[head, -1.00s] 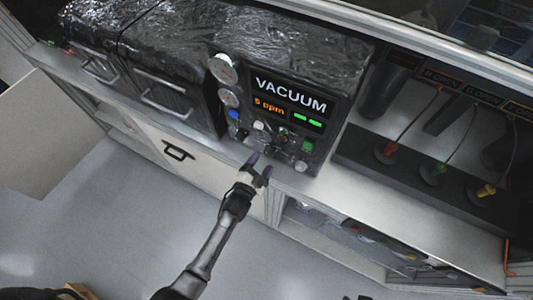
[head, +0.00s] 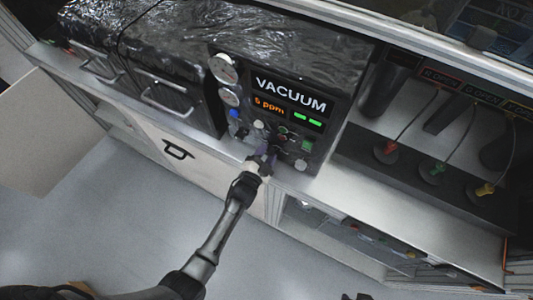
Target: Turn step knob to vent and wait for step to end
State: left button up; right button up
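The vacuum unit's control panel (head: 290,90) is at the centre of the head view. Its display reads "VACUUM" and an orange reading that looks like "6 ppm", beside two green bars. Below the display are several small knobs and buttons, including a blue one (head: 234,114), a white one (head: 258,124), a green one (head: 307,145) and a pale one (head: 300,164). I cannot tell which is the step knob. My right gripper is not seen.
Two round gauges (head: 224,68) sit left of the display. Drawers with handles (head: 160,95) are further left. A dark rack with red, green and yellow valves (head: 485,189) stands at right. The counter edge runs below the panel.

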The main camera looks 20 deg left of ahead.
pick_arm(q)
jog(key=c, duration=0.5)
jog(key=shift+n, duration=0.3)
jog(key=n, duration=0.3)
jog(key=n+p, duration=0.1)
jog(key=n, duration=0.3)
jog(key=shift+n, duration=0.6)
jog(key=o, duration=0.9)
